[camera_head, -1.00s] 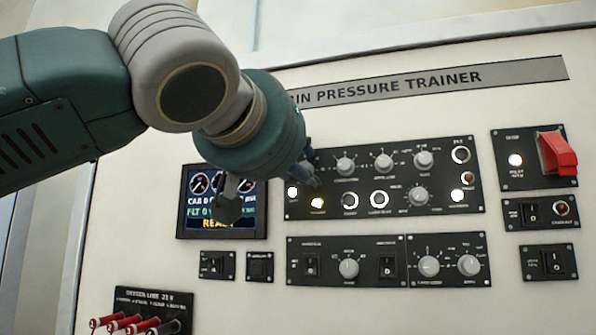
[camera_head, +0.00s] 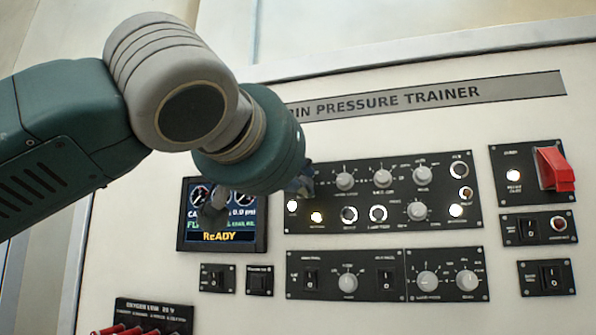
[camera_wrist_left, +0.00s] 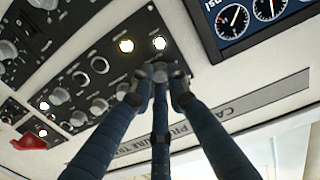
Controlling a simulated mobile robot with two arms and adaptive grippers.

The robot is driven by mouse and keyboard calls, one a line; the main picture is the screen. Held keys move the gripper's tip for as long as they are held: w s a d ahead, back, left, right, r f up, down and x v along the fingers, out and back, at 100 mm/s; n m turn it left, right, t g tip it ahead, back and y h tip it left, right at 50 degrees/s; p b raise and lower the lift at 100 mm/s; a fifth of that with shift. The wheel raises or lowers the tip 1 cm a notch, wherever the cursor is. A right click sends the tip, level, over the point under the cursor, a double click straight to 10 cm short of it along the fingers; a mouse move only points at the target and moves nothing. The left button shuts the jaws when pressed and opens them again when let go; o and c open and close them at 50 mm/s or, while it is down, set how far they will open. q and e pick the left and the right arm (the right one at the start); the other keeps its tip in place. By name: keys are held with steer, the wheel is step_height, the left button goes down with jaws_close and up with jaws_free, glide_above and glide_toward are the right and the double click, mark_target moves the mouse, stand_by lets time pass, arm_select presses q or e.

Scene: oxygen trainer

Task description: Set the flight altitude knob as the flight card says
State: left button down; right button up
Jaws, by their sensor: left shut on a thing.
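The black upper control panel (camera_head: 398,232) carries several grey knobs and lit lamps. My left gripper (camera_wrist_left: 162,92) is at its upper corner near the display, shut on a grey knob (camera_wrist_left: 160,70), with its fingers around it. This looks like the flight altitude knob, but I cannot read its label or pointer. In the head view my left gripper (camera_head: 300,186) hides that knob. The display (camera_head: 222,244) shows READY in yellow, with a green FLT line partly covered by a finger. No flight card can be made out. My right gripper is not in view.
Other knobs, including one nearby (camera_head: 345,181), sit to the right of the gripper. A lower panel (camera_head: 331,290) with switches and knobs is below. A red guarded switch (camera_head: 555,169) is at far right. Red levers (camera_head: 130,330) are at bottom left.

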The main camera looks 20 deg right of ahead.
arm_select(q)
steer(key=m+p, duration=0.2)
steer(key=m, duration=0.1)
steer(key=shift+r, duration=0.2)
steer(key=shift+a+m+p, duration=0.1)
steer(key=shift+m+p, duration=0.65)
steer(key=shift+m, duration=0.85)
steer(key=c, duration=1.7)
jaws_free()
steer(key=shift+w+f, duration=0.2)
steer(key=shift+w, duration=0.05)
steer(key=v, duration=1.1)
steer(key=shift+s, duration=0.45)
